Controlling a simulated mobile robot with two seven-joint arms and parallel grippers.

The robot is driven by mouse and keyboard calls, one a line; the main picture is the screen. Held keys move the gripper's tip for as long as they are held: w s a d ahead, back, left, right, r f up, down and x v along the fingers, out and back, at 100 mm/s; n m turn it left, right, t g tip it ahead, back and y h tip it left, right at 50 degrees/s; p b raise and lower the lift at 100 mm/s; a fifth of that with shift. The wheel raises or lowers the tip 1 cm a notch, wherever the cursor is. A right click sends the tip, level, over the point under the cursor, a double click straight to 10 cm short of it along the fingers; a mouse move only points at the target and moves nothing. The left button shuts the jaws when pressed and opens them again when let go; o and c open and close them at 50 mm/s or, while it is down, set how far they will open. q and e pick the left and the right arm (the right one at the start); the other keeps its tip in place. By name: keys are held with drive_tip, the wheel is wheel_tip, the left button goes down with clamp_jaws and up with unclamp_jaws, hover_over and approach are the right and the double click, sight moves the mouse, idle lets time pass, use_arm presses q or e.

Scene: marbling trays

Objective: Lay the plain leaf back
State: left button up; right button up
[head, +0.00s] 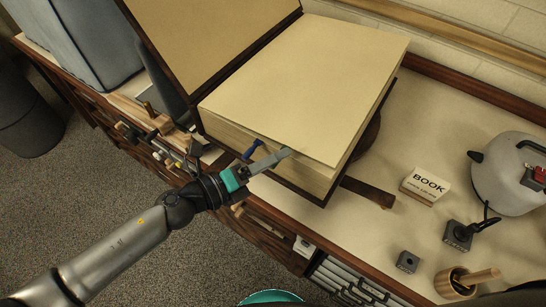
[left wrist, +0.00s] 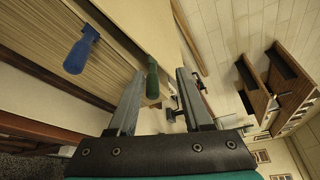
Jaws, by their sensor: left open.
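A thick book lies open on the bench, and its top cream leaf (head: 320,75) looks blank and flat on the page block (head: 240,136). A blue tab (head: 252,149) sticks out of the block's front edge; it also shows in the left wrist view (left wrist: 82,50). A green tab (left wrist: 152,77) shows between the fingers of my left gripper (left wrist: 160,74). In the head view my left gripper (head: 284,160) is at the front edge of the book, open. I cannot tell whether it touches the leaf. My right gripper is not in view.
The book's cover (head: 215,35) stands raised at the left. Right of the book are a BOOK sign (head: 427,185), a grey kettle-like pot (head: 508,178), small dark blocks (head: 407,261) and a wooden cup (head: 455,283). Tools (head: 160,130) lie left of the book.

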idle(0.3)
use_arm(q)
drive_tip(key=b+v, duration=0.3)
drive_tip(key=v, duration=1.2)
drive_tip(key=shift+a+f, duration=0.1)
idle(0.4)
